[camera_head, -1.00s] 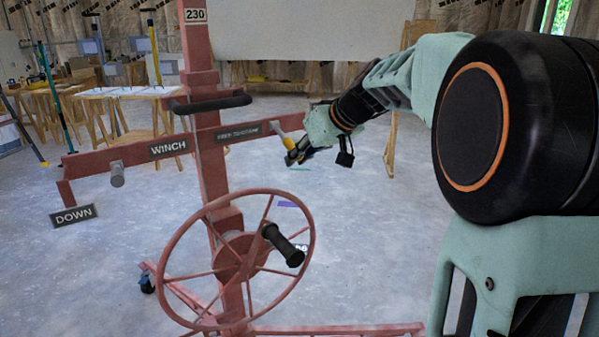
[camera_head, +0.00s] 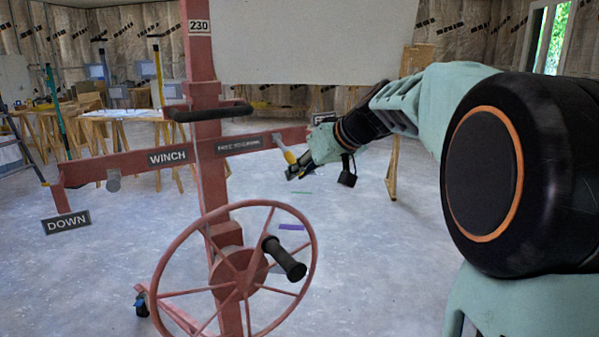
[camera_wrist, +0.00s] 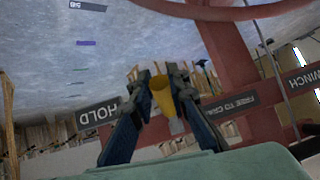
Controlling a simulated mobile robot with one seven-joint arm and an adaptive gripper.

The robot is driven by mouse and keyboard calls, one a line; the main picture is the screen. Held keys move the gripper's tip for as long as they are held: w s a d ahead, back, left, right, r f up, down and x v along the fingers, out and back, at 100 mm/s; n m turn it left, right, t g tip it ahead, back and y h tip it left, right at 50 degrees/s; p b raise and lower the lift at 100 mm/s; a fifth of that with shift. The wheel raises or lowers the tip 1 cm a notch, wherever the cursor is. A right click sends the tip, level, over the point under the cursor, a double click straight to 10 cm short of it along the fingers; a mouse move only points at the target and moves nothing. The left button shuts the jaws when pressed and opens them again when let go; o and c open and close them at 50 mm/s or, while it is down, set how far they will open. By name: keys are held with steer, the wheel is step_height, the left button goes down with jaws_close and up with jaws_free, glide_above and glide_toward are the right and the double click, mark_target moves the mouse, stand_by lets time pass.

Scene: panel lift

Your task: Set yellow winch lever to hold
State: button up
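The yellow winch lever (camera_head: 290,156) hangs down and slightly right from the red crossbar, between the FREE TO CRANK label (camera_head: 240,144) and the HOLD label (camera_head: 324,117). My gripper (camera_head: 298,172) is at the lever's lower end, coming from the right. In the wrist view, which shows the labels upside down, the yellow grip (camera_wrist: 162,95) lies between the two fingers of my gripper (camera_wrist: 157,80). The fingers are close on both sides of it; I cannot tell if both touch it. The HOLD label also shows in the wrist view (camera_wrist: 97,113).
The red panel lift has a spoked wheel (camera_head: 235,283) with a black handle (camera_head: 285,258) below the lever. A black bar handle (camera_head: 210,111) juts out above the crossbar. A DOWN label (camera_head: 66,222) hangs at the left. Floor (camera_head: 370,260) right of the wheel is clear.

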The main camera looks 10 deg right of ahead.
steer(key=o, duration=0.5)
steer(key=v, duration=1.2)
